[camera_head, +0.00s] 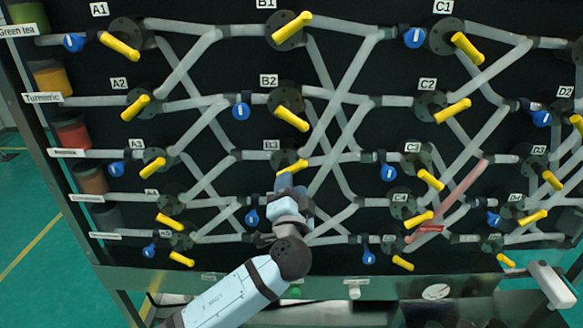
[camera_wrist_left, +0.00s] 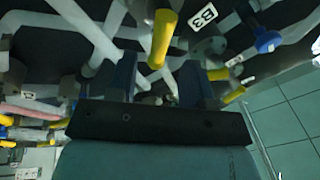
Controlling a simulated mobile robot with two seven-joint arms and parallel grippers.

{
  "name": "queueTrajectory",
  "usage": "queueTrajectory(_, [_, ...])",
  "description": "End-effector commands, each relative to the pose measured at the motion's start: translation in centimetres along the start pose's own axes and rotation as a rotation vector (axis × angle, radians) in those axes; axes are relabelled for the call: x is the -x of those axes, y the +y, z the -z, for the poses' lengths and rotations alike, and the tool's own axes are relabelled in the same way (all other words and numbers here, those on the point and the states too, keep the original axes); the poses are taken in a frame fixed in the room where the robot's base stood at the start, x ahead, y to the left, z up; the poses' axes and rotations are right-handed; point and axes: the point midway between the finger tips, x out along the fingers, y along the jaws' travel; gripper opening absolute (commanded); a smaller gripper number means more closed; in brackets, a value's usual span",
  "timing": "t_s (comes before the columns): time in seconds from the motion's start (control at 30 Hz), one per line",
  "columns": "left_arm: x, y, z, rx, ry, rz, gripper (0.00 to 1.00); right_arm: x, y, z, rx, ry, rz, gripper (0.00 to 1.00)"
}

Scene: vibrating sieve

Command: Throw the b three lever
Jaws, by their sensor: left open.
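The B3 lever (camera_head: 293,166) is a yellow handle on a dark round valve, below its white B3 label (camera_head: 271,145) and partly hidden by my gripper. It is tilted, with its right end higher. My left gripper (camera_head: 288,181) is just below it, reaching up from the lower part of the panel. In the left wrist view the yellow B3 lever (camera_wrist_left: 163,36) stands near the B3 label (camera_wrist_left: 206,17). Its near end points toward the gap between the open fingers of my left gripper (camera_wrist_left: 158,78). I cannot tell whether they touch. My right gripper is not in view.
The black panel (camera_head: 232,60) carries rows of grey pipes, several other yellow levers such as B2 (camera_head: 292,118), and blue valves (camera_head: 240,111). A blue valve (camera_head: 251,217) is close to my left wrist. Coloured jars (camera_head: 72,134) line the left edge. A metal rail runs below.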

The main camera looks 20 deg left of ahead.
Motion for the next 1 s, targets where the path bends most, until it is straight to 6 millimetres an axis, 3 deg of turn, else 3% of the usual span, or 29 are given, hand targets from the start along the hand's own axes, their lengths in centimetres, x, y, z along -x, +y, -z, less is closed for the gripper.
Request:
queueTrajectory(0.1, [-2.4,-0.2,0.1,-0.002,0.000,0.002,0.46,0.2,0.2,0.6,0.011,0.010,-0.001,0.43])
queueTrajectory(0.3, [-4.8,0.0,0.0,-0.001,0.000,0.000,0.46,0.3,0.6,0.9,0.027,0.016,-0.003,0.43])
queueTrajectory(0.7, [-5.4,0.0,0.0,0.001,0.000,-0.001,0.46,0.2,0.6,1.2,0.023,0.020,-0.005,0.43])
queueTrajectory(0.87, [-5.5,0.0,-0.1,0.000,-0.001,0.000,0.10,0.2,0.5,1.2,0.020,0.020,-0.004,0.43])
queueTrajectory(1.0, [-5.5,-0.1,-0.1,0.000,-0.001,0.002,0.06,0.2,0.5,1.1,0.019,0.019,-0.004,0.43])
